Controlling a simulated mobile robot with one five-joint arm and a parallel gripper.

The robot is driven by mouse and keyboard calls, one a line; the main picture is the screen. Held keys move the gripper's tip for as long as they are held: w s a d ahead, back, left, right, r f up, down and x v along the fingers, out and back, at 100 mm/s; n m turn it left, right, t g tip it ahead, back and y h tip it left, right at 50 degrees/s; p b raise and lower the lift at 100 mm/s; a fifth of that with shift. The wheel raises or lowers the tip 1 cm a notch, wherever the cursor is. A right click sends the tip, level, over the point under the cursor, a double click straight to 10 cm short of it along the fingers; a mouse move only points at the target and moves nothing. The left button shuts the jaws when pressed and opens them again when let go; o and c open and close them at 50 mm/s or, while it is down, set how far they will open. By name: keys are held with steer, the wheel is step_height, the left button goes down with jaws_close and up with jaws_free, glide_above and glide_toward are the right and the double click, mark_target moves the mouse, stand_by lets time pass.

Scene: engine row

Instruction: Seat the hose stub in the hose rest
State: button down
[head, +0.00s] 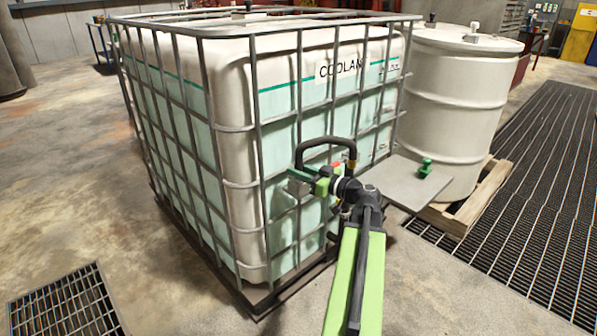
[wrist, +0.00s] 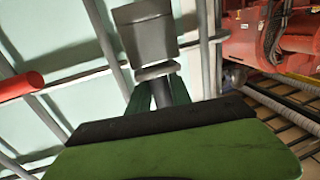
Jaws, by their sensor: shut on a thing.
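A thick black bent hose piece (head: 325,142), which I take for the hose stub, arches above my gripper (head: 303,183) in the head view. A small red part shows at its right end. My gripper is shut, in front of the tank cage; the exact grip on the stub is hidden. In the wrist view its green and grey jaw end (wrist: 157,72) is close together. A red rounded end (wrist: 22,85) enters at the left; I cannot tell whether it belongs to the stub. A small green holder, likely the hose rest (head: 425,167), stands on a grey shelf (head: 393,184), right of and apart from my gripper.
The caged coolant tank (head: 226,125) stands directly behind my gripper. A white drum (head: 458,100) on a wooden pallet (head: 466,212) stands behind the shelf. Floor grating (head: 545,190) lies at the right. Open floor (head: 70,190) lies left of the tank.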

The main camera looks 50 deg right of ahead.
steer(key=shift+f, duration=0.2)
steer(key=c, duration=1.1)
jaws_free()
steer(key=s+d, duration=0.2)
steer(key=s, duration=1.5)
steer(key=shift+s, duration=0.15)
